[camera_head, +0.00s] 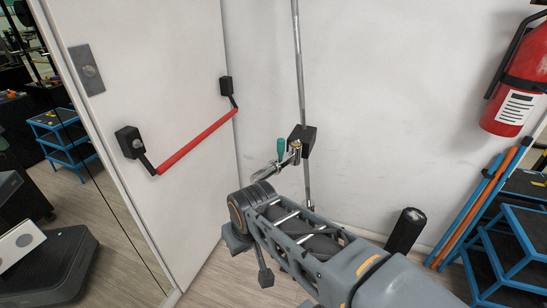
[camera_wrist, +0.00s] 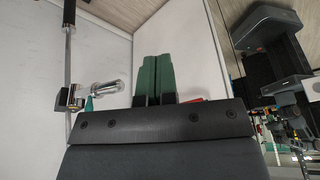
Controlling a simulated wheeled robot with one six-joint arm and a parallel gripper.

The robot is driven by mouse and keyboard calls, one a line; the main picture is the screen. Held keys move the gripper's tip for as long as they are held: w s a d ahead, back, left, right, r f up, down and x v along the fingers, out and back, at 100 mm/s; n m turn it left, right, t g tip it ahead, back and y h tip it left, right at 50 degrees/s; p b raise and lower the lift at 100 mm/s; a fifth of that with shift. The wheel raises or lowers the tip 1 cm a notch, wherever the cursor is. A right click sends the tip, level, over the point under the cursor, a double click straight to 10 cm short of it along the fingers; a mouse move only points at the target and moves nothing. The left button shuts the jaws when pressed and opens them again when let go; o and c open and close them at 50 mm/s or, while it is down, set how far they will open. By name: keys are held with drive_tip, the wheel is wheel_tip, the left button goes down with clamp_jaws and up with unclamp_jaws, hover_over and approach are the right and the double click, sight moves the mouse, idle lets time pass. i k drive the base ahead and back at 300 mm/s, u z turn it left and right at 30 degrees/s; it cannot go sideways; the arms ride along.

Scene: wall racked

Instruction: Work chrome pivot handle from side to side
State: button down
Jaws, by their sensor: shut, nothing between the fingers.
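The chrome pivot handle (camera_head: 292,158) sticks out to the left from a black box on a vertical rod against the white wall. A teal grip (camera_head: 281,148) stands up on it. In the wrist view the chrome handle (camera_wrist: 105,88) and its teal part (camera_wrist: 89,103) show left of my fingers. My gripper (camera_wrist: 154,56) shows there as two dark green fingers side by side, shut and empty, apart from the handle. In the head view my wrist is below and left of the handle; my fingertips cannot be made out clearly there.
A white door with a red push bar (camera_head: 198,143) stands to the left. A black box (camera_head: 306,136) sits on the metal rod (camera_head: 299,70). A fire extinguisher (camera_head: 518,85) hangs at the right, above blue steps (camera_head: 512,245). A black cylinder (camera_head: 405,231) stands right of my arm.

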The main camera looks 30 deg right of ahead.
sight(293, 156)
drive_tip(key=z, duration=1.7)
drive_tip(key=i, duration=0.75)
drive_tip(key=u, duration=2.45)
